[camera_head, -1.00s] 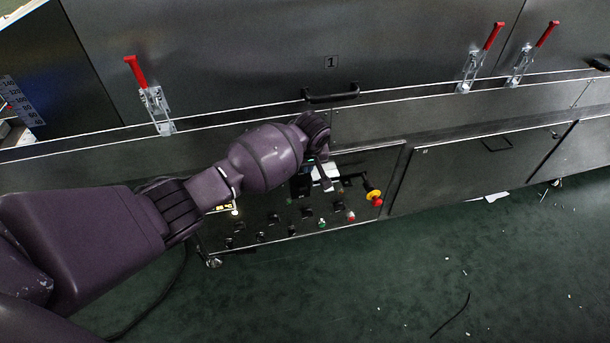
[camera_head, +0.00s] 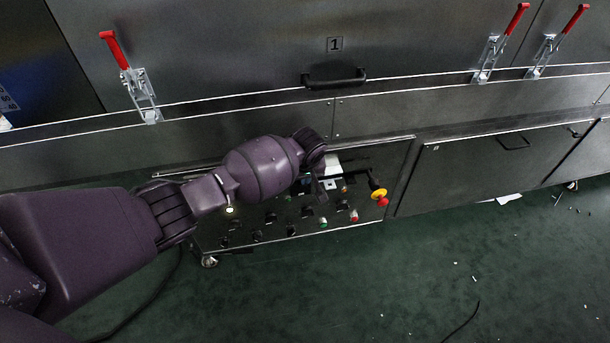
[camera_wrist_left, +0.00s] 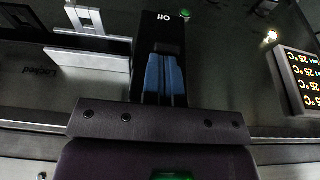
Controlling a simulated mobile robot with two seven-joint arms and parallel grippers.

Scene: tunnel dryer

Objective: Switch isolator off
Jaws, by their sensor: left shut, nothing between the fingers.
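A black plate (camera_wrist_left: 160,32) with a small white marking that seems to read "Off" upside down fills the middle of the left wrist view; it looks like the isolator's plate. My left gripper (camera_wrist_left: 166,78) has its blue fingers together and empty, right in front of this plate. The fingers hide its middle, so I cannot see the handle's position or whether they touch it. In the head view my left gripper (camera_head: 323,188) reaches the control panel (camera_head: 374,158), left of a yellow and red knob (camera_head: 379,195). My right gripper is not in view.
A lit temperature display (camera_wrist_left: 303,78) stands right of the fingers in the left wrist view, and a pale block (camera_wrist_left: 88,60) lies left. Above the panel is a black door handle (camera_head: 335,79). Red-handled clamps (camera_head: 115,50) line the machine. The green floor in front is mostly clear.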

